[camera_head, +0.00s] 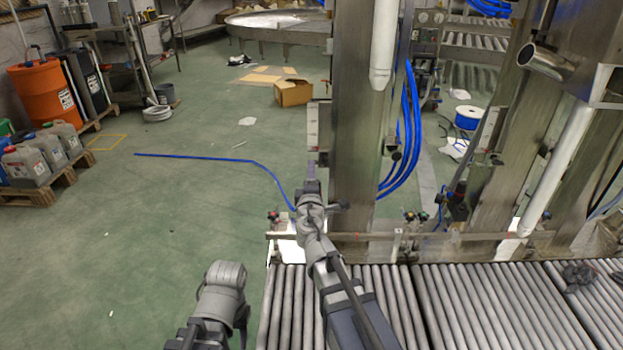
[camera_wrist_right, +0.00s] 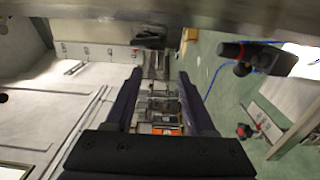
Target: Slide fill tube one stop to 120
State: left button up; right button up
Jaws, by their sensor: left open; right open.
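One white fill tube (camera_head: 383,45) hangs upright with a tapered lower end in front of the tall steel column. A second white tube (camera_head: 556,170) slants down at the right; I cannot tell which the task means. My right gripper (camera_head: 311,172) points away at the column's left side, apart from the tubes. In the right wrist view its two dark fingers (camera_wrist_right: 160,80) are spread with nothing gripped between them. A dark block (camera_wrist_right: 150,32) under a metal bar lies just beyond the fingertips.
A roller conveyor (camera_head: 480,305) runs along the front, with a steel rail (camera_head: 370,237) behind it. Red-and-black knobs (camera_wrist_right: 255,57) sit right of my right gripper. Blue hoses (camera_head: 409,130) hang behind the column. The green floor (camera_head: 190,200) at left is mostly clear.

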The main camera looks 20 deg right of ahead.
jog(key=shift+x, duration=3.6)
grip_shut()
